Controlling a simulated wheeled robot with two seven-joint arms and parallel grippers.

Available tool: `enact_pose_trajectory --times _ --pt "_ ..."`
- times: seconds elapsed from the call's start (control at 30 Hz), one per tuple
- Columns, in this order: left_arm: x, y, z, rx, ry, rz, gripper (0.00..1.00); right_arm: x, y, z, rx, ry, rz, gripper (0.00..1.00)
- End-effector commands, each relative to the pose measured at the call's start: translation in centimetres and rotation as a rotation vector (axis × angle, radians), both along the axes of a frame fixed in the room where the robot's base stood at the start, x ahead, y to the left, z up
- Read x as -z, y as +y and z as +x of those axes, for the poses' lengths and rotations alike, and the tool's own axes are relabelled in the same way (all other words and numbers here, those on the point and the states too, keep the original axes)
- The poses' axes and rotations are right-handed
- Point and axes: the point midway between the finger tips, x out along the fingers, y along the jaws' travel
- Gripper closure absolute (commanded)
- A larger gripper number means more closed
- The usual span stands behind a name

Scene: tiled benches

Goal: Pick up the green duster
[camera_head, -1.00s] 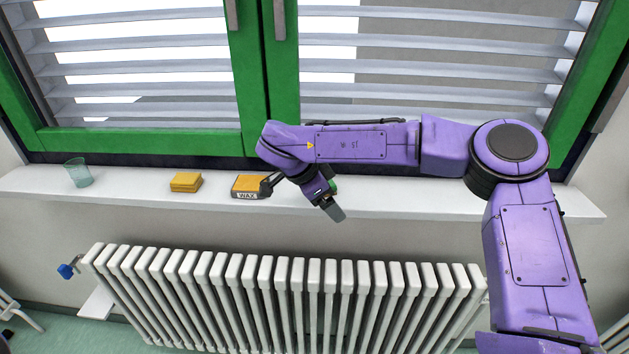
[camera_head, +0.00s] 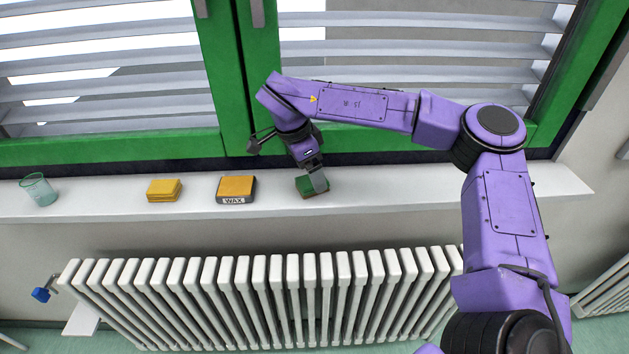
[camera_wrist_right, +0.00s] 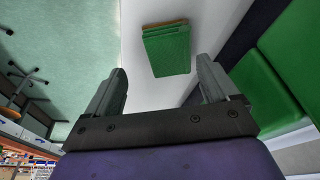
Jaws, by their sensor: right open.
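The green duster (camera_head: 306,188) lies on the white windowsill, right of the wax box, partly hidden behind my right gripper in the head view. In the right wrist view the duster (camera_wrist_right: 168,52) shows whole, a green block with a brown edge, beyond the fingertips and between their lines. My right gripper (camera_head: 316,172) is over the sill close to the duster. Its two fingers stand wide apart with nothing between them in the right wrist view (camera_wrist_right: 163,85). My left gripper is not in view.
The green window frame (camera_head: 110,149) rises behind. A white radiator (camera_head: 260,300) is below. The sill right of the duster is clear.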

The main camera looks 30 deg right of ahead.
Motion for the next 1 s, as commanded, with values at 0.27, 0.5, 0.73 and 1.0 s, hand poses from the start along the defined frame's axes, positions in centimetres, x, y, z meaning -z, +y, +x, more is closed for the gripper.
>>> enact_pose_trajectory --times 0.27,0.5,0.73,1.0 --pt "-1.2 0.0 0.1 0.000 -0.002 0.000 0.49 3.2 -1.0 0.0 0.001 0.002 0.000 0.13" --pt "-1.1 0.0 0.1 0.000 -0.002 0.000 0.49 3.2 -1.0 0.0 0.000 0.001 -0.001 0.39" --pt "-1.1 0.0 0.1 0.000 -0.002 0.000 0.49 3.2 -1.0 0.0 0.001 0.002 -0.001 0.77" --pt "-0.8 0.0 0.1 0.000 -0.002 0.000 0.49 2.9 -1.0 0.0 0.001 0.002 -0.003 0.78"
